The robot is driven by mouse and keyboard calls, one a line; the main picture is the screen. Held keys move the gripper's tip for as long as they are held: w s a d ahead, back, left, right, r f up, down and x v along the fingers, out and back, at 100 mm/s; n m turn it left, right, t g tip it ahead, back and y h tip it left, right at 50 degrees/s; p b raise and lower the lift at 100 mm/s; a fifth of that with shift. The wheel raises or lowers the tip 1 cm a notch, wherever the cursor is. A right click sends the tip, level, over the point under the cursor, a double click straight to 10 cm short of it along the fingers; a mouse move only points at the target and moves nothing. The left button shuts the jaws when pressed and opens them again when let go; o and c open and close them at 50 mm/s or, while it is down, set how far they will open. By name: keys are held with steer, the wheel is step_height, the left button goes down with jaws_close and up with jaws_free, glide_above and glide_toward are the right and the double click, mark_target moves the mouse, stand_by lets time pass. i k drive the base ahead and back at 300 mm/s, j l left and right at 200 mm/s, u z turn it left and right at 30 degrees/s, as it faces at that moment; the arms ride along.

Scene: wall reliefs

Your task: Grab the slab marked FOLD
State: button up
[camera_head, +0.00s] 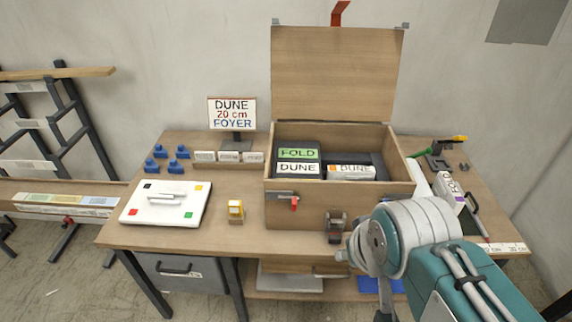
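The slab marked FOLD (298,154) is in the open wooden box (285,214) on the table. It has a green label reading FOLD, with a white DUNE label (298,168) just below it; I cannot tell if both labels are on one slab. To its right in the box is another dark piece with a white and orange DUNE label (351,172). The box's front wall hides their lower parts. My arm's white and teal links are at the lower right, in front of the box. I cannot make out my gripper's fingers.
The box lid (335,75) stands open at the back. Tools (437,155) lie at the right.

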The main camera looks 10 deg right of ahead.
mark_target(444, 187)
steer(key=z, duration=1.35)
steer(key=i+l+u, duration=0.3)
steer(key=i+l, duration=0.2)
steer(key=i+l+u, duration=0.35)
steer(key=i+l, duration=0.15)
steer(key=l, duration=0.15)
